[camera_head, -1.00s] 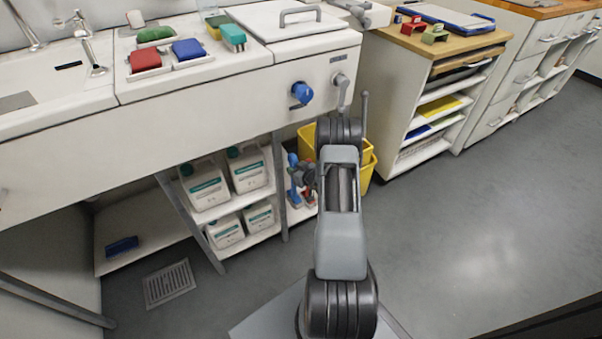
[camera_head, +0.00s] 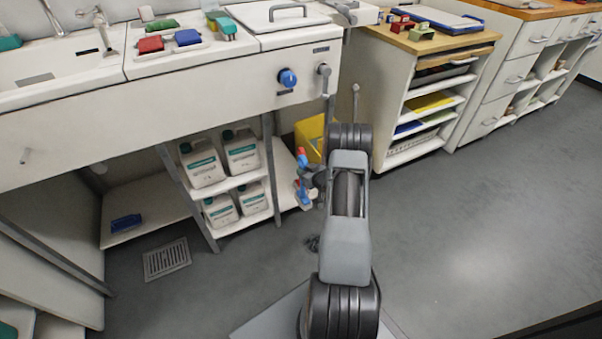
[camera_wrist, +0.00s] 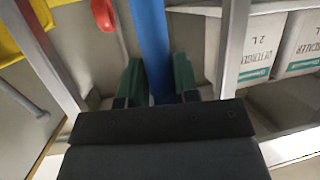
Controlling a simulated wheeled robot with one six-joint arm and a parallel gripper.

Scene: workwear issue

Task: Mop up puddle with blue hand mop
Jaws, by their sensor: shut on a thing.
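In the wrist view my gripper (camera_wrist: 157,85), with green finger pads, is shut on an upright blue handle (camera_wrist: 151,35), which fits the blue hand mop. The handle's lower part is hidden by the gripper. In the head view my gripper is mostly hidden behind my arm, beside blue and red pieces (camera_head: 303,190) at the right end of the low shelves. A dark, stringy clump (camera_head: 312,243) shows low beside my arm; I cannot tell for sure whether it is the mop head. I cannot make out a puddle.
A yellow bucket (camera_head: 309,138) stands behind my arm under the counter. White jugs (camera_head: 203,163) fill the shelves to the left. A floor drain (camera_head: 166,259) lies at the left. A shelf unit (camera_head: 392,112) stands at the right; the floor (camera_head: 480,240) before it is open.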

